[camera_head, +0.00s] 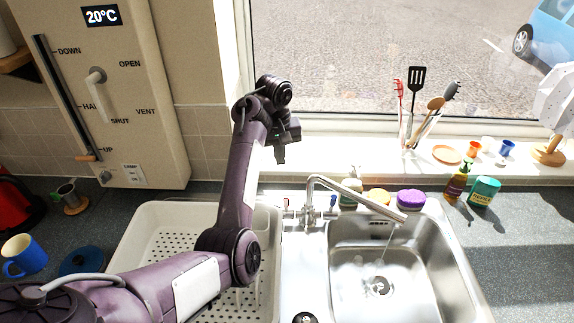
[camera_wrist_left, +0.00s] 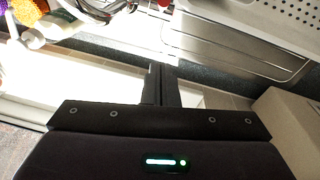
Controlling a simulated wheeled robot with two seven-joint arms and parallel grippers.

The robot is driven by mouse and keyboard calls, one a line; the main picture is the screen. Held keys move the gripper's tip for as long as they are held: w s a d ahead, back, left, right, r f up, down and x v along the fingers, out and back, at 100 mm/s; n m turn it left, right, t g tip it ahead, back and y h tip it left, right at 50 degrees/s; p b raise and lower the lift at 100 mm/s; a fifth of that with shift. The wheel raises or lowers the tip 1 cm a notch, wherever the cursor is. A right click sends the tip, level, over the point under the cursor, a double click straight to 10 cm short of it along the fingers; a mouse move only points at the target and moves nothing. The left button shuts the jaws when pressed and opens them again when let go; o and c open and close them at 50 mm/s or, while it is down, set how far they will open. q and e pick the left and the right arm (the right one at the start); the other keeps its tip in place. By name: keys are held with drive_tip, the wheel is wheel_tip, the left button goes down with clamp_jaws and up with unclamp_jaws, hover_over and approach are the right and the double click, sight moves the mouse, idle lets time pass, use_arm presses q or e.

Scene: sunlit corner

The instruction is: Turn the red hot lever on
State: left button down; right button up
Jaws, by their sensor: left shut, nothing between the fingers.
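The tap (camera_head: 316,190) stands behind the metal sink (camera_head: 345,290), its spout reaching right over the basin. A thin stream of water falls from the spout toward the drain. The small red hot lever (camera_head: 286,204) is on the left side of the tap; a blue lever (camera_head: 333,201) is on the right. My left gripper (camera_head: 280,156) is shut and empty, fingers down, above the red lever in the picture and apart from it. In the left wrist view its fingers (camera_wrist_left: 161,86) are together. A small red bit, perhaps the lever, shows at that view's top edge.
A white dish rack (camera_head: 150,225) lies under my left arm. A soap bottle (camera_head: 457,184) and a teal container (camera_head: 484,192) stand at the right. The wall panel (camera_head: 120,120) is at the left.

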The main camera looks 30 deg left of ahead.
use_arm(q)
drive_tip(key=f+p, duration=0.1)
drive_tip(key=f, duration=0.2)
drive_tip(key=d+f+p, duration=0.1)
drive_tip(key=f+p, duration=0.1)
drive_tip(key=f, duration=0.1)
drive_tip(key=s+f+p, duration=0.1)
drive_tip(key=f, duration=0.2)
drive_tip(key=shift+s+d+p, duration=0.1)
drive_tip(key=shift+d+p, duration=0.15)
drive_tip(key=shift+p, duration=0.1)
drive_tip(key=shift+s+d+f, duration=0.15)
drive_tip(key=shift+s+d, duration=0.3)
drive_tip(key=shift+s, duration=0.05)
drive_tip(key=shift+w+a+f, duration=0.1)
